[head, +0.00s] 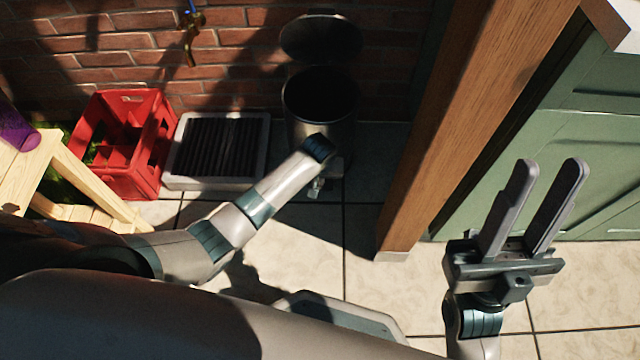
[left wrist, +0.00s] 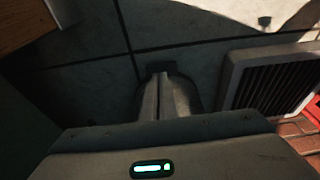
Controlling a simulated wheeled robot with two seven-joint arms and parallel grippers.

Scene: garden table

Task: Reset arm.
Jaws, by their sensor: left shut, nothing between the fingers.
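My left arm reaches across from the left in the head view, and my left gripper (head: 317,186) is low at the front of a dark metal bin (head: 298,130). My wrist hides most of it there. In the left wrist view its fingers (left wrist: 160,92) are together and empty, pointing down towards the floor tiles. The bin's round lid (head: 322,38) stands open against the wall and its inside looks dark. I cannot tell whether my left gripper touches the bin. My right gripper (head: 548,172) is raised at the right, its two fingers apart and empty, in front of the green cabinet.
A red crate (head: 158,145) and a pale box with a dark slatted top (head: 180,181) stand left of the bin. A wooden post (head: 440,150) and green cabinet (head: 560,130) are at the right. A wooden table (head: 40,140) bears a purple cup (head: 18,130). Tiled floor lies between.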

